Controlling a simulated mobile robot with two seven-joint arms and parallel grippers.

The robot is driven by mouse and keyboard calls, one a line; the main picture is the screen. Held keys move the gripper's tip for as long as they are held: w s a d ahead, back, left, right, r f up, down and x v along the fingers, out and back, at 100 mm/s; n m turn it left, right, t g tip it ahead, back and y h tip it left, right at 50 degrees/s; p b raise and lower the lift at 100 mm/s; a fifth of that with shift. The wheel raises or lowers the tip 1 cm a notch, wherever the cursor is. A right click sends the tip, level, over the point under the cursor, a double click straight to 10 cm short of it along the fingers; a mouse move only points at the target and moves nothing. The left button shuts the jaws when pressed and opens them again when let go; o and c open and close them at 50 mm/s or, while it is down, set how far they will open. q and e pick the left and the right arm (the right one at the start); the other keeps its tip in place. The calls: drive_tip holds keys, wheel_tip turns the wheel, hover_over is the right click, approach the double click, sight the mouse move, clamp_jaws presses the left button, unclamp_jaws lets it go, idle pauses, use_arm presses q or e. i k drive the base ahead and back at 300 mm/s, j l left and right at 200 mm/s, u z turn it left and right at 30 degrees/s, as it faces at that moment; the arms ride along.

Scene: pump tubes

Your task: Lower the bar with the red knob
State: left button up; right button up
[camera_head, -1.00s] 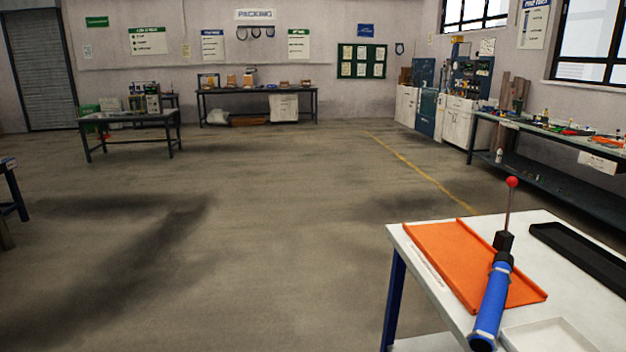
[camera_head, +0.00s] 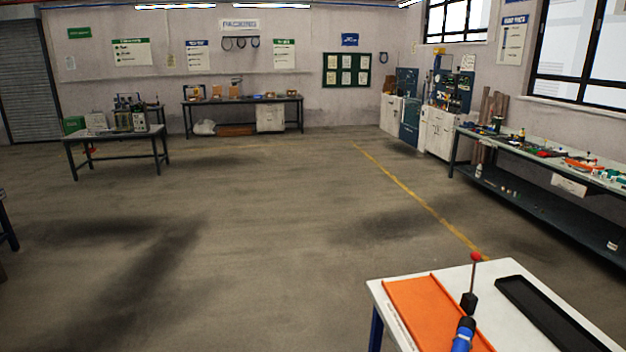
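The red knob (camera_head: 476,256) tops a thin upright bar (camera_head: 474,278) that rises from a black block (camera_head: 469,302). The bar leans very slightly. A blue cylinder with a black collar (camera_head: 464,334) joins it below and is cut off by the bottom edge of the view. An orange tray (camera_head: 412,302) lies beside it on the white table (camera_head: 490,270) at the lower right. Neither of my grippers is in view.
A long black tray (camera_head: 545,312) lies on the table's right side. A workbench (camera_head: 545,150) with small items stands along the right wall. Another table (camera_head: 118,138) stands far left. Open floor (camera_head: 250,240) fills the middle.

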sight(475, 256)
drive_tip(key=i+j+z, duration=0.35)
drive_tip(key=i, duration=0.2)
drive_tip(key=i+j+z, duration=0.75)
drive_tip(key=i+j, duration=0.15)
